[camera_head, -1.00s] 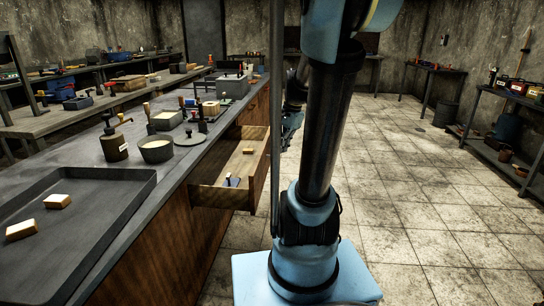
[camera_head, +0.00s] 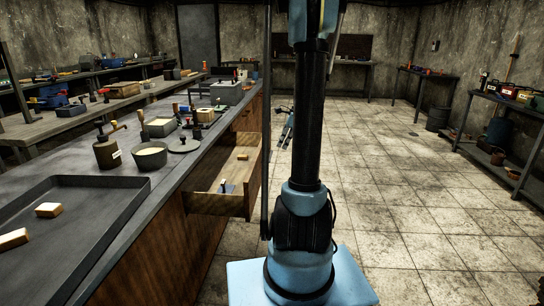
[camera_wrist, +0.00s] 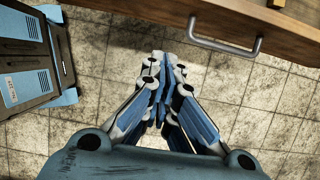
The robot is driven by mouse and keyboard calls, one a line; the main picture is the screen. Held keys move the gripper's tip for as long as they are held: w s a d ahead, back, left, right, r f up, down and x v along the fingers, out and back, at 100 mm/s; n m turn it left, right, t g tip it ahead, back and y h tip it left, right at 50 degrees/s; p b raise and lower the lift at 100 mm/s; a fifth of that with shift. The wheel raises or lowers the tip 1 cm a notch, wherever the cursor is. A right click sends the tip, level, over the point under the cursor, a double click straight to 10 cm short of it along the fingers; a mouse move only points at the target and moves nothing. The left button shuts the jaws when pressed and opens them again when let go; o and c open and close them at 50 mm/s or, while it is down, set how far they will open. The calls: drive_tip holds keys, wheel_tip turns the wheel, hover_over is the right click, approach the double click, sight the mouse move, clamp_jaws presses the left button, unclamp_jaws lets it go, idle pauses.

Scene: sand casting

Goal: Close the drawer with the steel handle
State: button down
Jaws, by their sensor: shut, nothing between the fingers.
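The wooden drawer (camera_head: 218,203) stands pulled out from the right side of the long workbench in the head view. Its front is edge-on and partly hidden by my arm's rod there. In the wrist view the drawer's brown front (camera_wrist: 150,8) crosses the top, with the bent steel handle (camera_wrist: 226,46) on it. My gripper (camera_wrist: 161,62) is shut and empty, just below and left of the handle in that picture, with floor tiles behind it. In the head view my gripper (camera_head: 286,135) hangs right of the drawer, beyond my arm column. I see no contact with the drawer.
The drawer holds a small wooden block (camera_head: 242,157) and a small dark-handled tool (camera_head: 225,187). The workbench carries a tray (camera_head: 100,184), a pot (camera_head: 150,158) and several casting tools. The tiled floor (camera_head: 400,220) to the right is clear.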

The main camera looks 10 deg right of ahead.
drive_tip(key=w+a+f, duration=0.2)
drive_tip(key=a+f, duration=0.5)
drive_tip(key=f, duration=0.1)
drive_tip(key=shift+w+a+f, duration=0.15)
drive_tip(key=shift+f, duration=0.25)
drive_tip(key=shift+w, duration=0.1)
